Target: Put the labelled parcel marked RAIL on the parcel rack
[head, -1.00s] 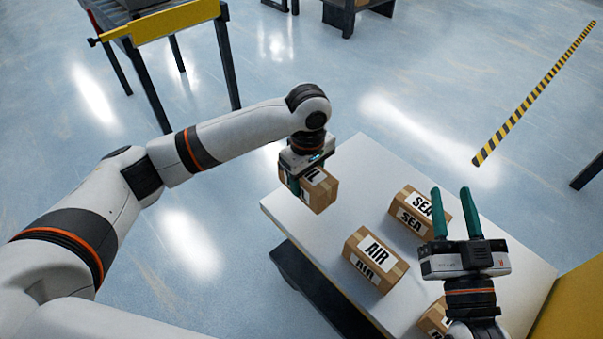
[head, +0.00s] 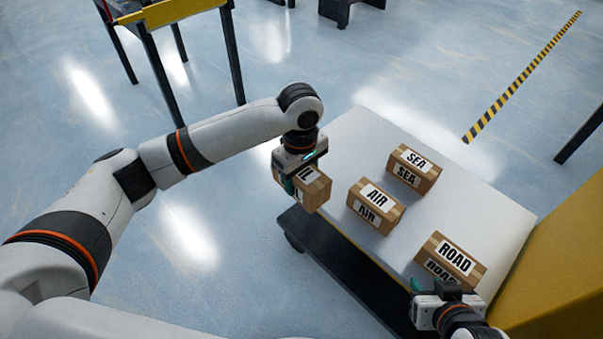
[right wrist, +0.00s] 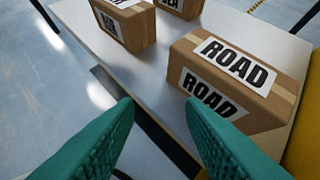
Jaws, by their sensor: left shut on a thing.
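The parcel (head: 317,191) in my left gripper is a brown box with a white label; only "IL" shows, the rest is hidden by the gripper. My left gripper (head: 289,182) is shut on it and holds it at the left edge of the white table. I cannot tell how high it is above the surface. My right gripper (head: 415,288) is low at the table's near edge, by the ROAD parcel (head: 450,258). In the right wrist view its green fingers (right wrist: 160,125) are apart with nothing between them. I cannot identify the parcel rack with certainty.
The white table (head: 350,140) also bears an AIR parcel (head: 385,221) and a SEA parcel (head: 428,182). A yellow panel (head: 560,265) stands at the right. A yellow-edged frame on dark legs (head: 170,12) stands at the upper left. Open floor lies between it and the table.

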